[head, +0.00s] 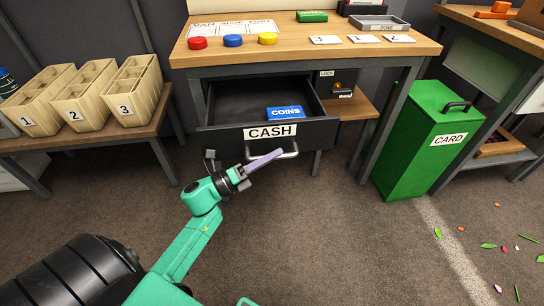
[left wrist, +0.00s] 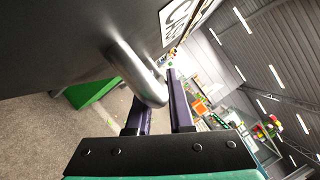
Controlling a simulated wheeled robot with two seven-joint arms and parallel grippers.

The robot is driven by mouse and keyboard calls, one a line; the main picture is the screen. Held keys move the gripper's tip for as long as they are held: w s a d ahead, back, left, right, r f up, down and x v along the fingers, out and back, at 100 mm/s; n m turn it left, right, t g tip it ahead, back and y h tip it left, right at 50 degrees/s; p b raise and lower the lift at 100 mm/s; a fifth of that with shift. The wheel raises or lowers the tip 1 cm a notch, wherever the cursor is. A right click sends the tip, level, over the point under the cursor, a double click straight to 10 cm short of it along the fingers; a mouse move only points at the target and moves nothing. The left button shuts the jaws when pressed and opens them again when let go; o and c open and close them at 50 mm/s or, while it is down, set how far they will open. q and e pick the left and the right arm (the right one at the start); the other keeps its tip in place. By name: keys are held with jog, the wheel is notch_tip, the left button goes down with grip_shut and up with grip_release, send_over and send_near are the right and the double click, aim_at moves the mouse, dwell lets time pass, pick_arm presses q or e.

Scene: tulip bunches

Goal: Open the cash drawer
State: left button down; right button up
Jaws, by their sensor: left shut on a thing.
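The cash drawer (head: 222,141) hangs under the wooden counter and stands pulled out, its dark inside showing. Its front bears a white CASH label (head: 270,132) and a metal bar handle (head: 290,154). A blue COINS box (head: 285,113) lies inside at the right. In the left wrist view the bent handle (left wrist: 134,70) runs down between the fingers (left wrist: 160,103). My right gripper is not in view.
On the counter (head: 300,52) are red, blue and yellow buttons and numbered cards. A lock box (head: 339,84) sits right of the drawer. A green CARD bin (head: 425,140) stands at right, numbered wooden holders (head: 85,98) at left. The floor before the drawer is clear.

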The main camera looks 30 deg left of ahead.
pick_arm(q)
jog(key=c, duration=0.8)
grip_release()
jog(key=shift+a, duration=0.1)
jog(key=v, duration=1.4)
jog(key=shift+s, duration=0.25)
jog(key=shift+a, duration=0.1)
